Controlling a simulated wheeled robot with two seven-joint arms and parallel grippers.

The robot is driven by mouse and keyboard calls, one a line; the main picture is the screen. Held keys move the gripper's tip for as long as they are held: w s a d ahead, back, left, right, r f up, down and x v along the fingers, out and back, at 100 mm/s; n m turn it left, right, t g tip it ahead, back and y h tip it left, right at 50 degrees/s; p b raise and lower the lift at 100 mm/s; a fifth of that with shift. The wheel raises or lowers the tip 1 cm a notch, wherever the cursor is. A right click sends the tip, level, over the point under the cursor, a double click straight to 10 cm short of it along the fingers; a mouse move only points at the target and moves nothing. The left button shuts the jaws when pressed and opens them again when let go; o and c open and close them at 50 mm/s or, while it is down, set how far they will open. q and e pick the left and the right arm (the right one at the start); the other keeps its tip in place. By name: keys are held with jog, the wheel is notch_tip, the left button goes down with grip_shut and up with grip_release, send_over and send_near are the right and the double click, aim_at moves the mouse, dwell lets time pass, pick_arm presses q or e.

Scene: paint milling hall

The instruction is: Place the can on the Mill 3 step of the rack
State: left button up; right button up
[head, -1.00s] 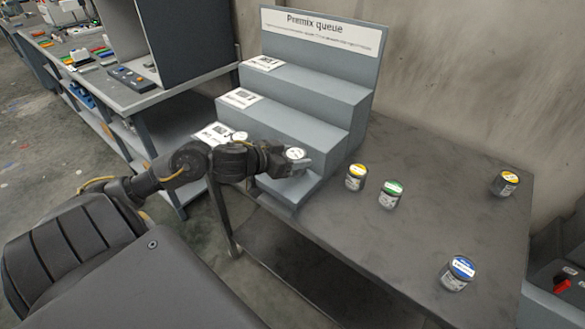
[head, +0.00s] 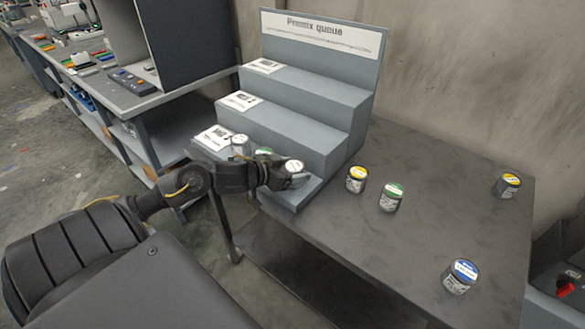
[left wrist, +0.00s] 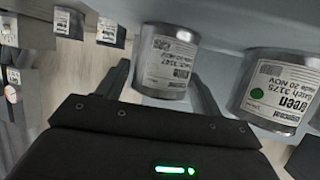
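The grey stepped rack (head: 318,96), headed "Premix queue", stands on the dark table. Its step placards are too small to read. My left gripper (head: 286,174) is at the right part of the lowest step, shut on a white-lidded can (head: 293,167). In the left wrist view this can (left wrist: 168,62), labelled white, sits closely between the fingers. Whether its base touches the step I cannot tell. A green can (left wrist: 280,90) is beside it; its lid (head: 263,153) shows behind my gripper in the head view. Another pale-lidded can (head: 240,142) is farther left on that step. My right gripper is out of view.
On the table (head: 335,245) stand a yellow-lidded can (head: 356,180), a green-lidded can (head: 391,198), another yellow-lidded can (head: 508,186) and a blue-lidded can (head: 459,276). The upper two steps are bare apart from placards. A cluttered workbench (head: 125,95) is at the left.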

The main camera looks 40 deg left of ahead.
pick_arm(q)
jog(key=shift+o, duration=0.9)
jog(key=shift+r, duration=0.25)
jog(key=shift+s+a, duration=0.1)
jog(key=shift+s, duration=0.25)
jog(key=p+v, duration=0.1)
jog(key=v, duration=1)
jog(key=shift+s+r, duration=0.1)
jog(key=shift+s, duration=0.05)
